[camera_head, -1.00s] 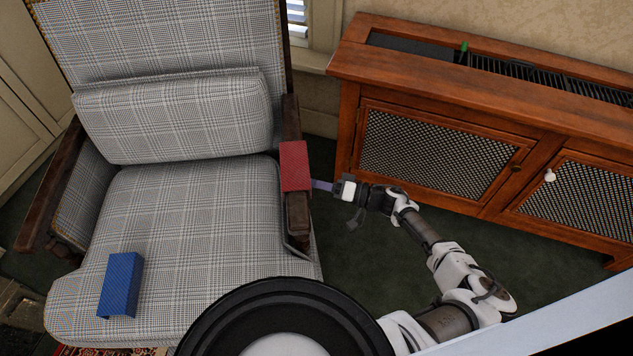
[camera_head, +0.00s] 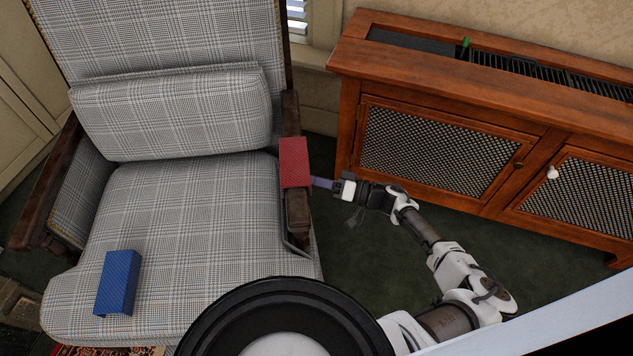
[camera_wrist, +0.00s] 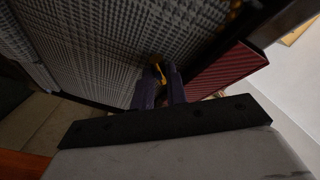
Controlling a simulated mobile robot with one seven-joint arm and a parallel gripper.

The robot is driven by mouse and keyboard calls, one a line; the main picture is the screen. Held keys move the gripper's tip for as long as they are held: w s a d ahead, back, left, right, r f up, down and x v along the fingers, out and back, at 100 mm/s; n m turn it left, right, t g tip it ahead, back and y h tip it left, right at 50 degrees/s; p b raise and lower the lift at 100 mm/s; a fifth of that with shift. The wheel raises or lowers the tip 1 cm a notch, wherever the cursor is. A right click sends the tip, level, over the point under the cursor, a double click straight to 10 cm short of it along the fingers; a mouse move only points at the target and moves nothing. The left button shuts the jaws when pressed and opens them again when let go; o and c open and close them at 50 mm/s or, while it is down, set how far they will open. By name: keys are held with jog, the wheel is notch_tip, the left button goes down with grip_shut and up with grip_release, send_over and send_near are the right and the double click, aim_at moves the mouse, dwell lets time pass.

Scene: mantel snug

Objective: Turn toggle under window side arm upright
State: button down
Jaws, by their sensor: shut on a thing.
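The plaid armchair (camera_head: 185,200) has a dark wooden arm on its window side (camera_head: 298,215), with a red cover (camera_head: 294,163) over it. My gripper (camera_head: 318,182) reaches in from the right, its fingertips by the outer side of that arm, just below the red cover. In the wrist view my two purple fingers (camera_wrist: 165,88) are shut on a small yellow toggle (camera_wrist: 158,73) against the plaid side panel. The fingers partly cover the toggle, so I cannot tell its exact tilt. The head view does not show the toggle.
A wooden cabinet with mesh doors (camera_head: 435,150) stands along the wall at right. Green carpet (camera_head: 370,260) lies between it and the chair. A blue cover (camera_head: 118,283) lies on the seat's front left. Another yellow piece (camera_wrist: 236,10) shows at the wrist view's top.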

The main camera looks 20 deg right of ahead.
jog(key=shift+w+f+n+g+y+b, duration=0.25)
jog(key=shift+n+y+b, duration=0.5)
jog(key=shift+n+b, duration=1.3)
jog(key=shift+s+n+g+y+b, duration=0.3)
jog(key=shift+n+y+b, duration=0.4)
jog(key=shift+n+b, duration=1.35)
jog(key=shift+w+f+n+g+y+b, duration=0.15)
jog(key=shift+n+g+y+b, duration=0.4)
jog(key=shift+n+b, duration=1.5)
jog(key=shift+n, duration=0.25)
jog(key=shift+r, duration=0.1)
jog(key=c, duration=1.7)
grip_release()
jog(key=b+v, duration=0.1)
jog(key=v, duration=1.2)
jog(key=shift+d+f+b, duration=0.3)
jog(key=shift+f+b, duration=0.05)
jog(key=shift+f, duration=0.05)
